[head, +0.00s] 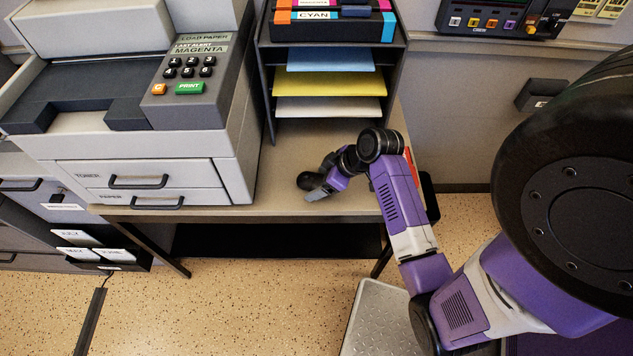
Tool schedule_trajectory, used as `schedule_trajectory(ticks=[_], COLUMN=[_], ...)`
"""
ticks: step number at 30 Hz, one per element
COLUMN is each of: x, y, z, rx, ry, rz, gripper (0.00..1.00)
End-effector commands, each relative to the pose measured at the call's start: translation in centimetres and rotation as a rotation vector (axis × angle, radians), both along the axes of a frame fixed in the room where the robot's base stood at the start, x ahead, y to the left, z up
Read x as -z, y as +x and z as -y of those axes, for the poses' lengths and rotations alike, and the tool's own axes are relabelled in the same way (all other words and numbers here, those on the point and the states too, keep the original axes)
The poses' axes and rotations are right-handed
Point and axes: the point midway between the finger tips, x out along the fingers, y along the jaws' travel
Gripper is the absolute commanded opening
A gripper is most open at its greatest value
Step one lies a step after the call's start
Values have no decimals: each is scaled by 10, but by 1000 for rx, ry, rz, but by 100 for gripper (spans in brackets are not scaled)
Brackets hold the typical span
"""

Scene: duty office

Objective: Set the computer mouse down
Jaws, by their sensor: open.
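My gripper (318,191) is low over the table top, right beside the mouse. The gripper is open, with a grey finger showing on the near side of the mouse. The other finger is hard to make out. I cannot tell whether a finger still touches the mouse. It looks to be at table height.
A large grey printer (190,100) stands left of the gripper. A shelf (265,85) with paper trays and a cyan cartridge box (325,24) stands behind it. A red item (408,163) shows partly behind my arm. The table's front edge is close to the gripper.

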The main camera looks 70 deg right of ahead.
Motion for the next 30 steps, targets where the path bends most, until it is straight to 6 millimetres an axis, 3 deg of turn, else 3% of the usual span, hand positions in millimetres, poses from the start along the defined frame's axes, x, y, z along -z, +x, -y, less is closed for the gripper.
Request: schedule_trajectory(ticks=[7,18,30], x=[1,1,-10], y=[1,1,1], z=[0,0,1], rx=[1,1,2], ry=[-1,-1,-3], rz=[0,1,3], gripper=[80,8,8])
